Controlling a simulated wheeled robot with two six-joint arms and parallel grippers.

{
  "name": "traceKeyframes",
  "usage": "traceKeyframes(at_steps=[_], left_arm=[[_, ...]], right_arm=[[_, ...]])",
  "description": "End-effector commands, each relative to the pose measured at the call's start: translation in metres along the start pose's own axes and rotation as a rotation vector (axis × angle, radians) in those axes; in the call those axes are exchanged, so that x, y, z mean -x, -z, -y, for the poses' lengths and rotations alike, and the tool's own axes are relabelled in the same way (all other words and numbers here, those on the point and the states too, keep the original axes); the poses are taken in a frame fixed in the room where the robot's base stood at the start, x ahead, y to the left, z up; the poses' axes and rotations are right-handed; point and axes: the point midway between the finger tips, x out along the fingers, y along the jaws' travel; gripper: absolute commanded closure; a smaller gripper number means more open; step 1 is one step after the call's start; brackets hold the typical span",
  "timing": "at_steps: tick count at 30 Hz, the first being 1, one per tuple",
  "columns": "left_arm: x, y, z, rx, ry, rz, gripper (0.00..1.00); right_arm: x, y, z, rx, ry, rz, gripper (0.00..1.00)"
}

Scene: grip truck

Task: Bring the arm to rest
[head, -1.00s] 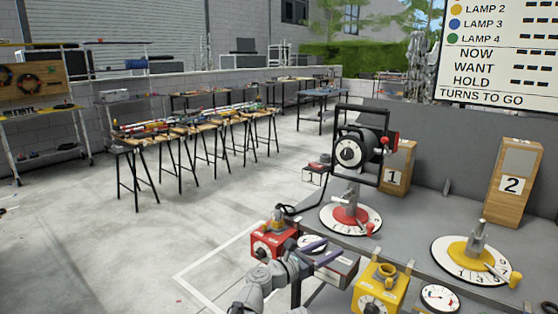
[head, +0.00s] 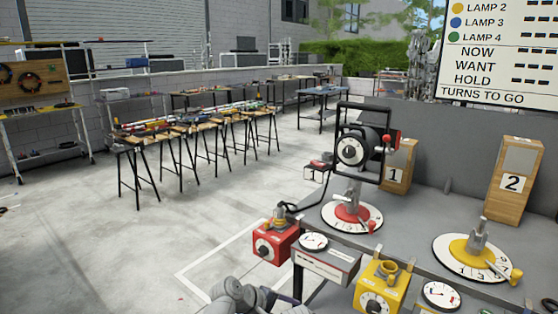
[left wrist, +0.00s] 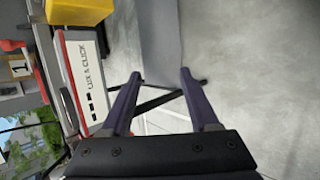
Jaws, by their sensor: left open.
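My left arm shows only as grey links at the bottom edge of the head view, below the bench front. Its gripper is mostly out of that picture. In the left wrist view my left gripper (left wrist: 161,75) is open, with two purple fingers spread apart and nothing between them. A grey panel and pale concrete floor lie beyond the fingertips. My right gripper does not show in either view.
Near the arm are a red box (head: 264,247), a grey meter box (head: 325,268) and a yellow box (head: 369,299) along the bench front. A lamp (head: 350,151) stands above the red dial. The left wrist view shows a labelled white panel (left wrist: 95,95).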

Motion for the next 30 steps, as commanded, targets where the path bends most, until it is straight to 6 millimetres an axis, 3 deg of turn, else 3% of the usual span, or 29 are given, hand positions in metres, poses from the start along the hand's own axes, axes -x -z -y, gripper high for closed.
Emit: traceKeyframes(at_steps=[1, 6, 14, 15, 23, 30], left_arm=[[0.011, 0.007, 0.031, -0.12, 0.099, -0.033, 0.39], [0.047, 0.034, 0.11, -0.457, 0.418, -0.062, 0.39], [0.11, 0.057, 0.189, -0.747, 0.794, 0.011, 0.39], [0.12, 0.054, 0.187, -0.773, 0.824, 0.027, 0.39], [0.139, 0.013, 0.137, -0.841, 0.847, 0.08, 0.39], [0.17, -0.041, 0.081, -0.934, 0.893, 0.15, 0.39]], right_arm=[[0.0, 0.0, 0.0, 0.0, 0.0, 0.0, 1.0], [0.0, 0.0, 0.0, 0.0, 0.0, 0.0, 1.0], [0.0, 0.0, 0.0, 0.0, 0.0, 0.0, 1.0], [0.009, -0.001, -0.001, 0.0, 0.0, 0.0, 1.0], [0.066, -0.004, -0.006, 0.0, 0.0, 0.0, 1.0], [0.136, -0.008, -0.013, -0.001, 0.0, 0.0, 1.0]])
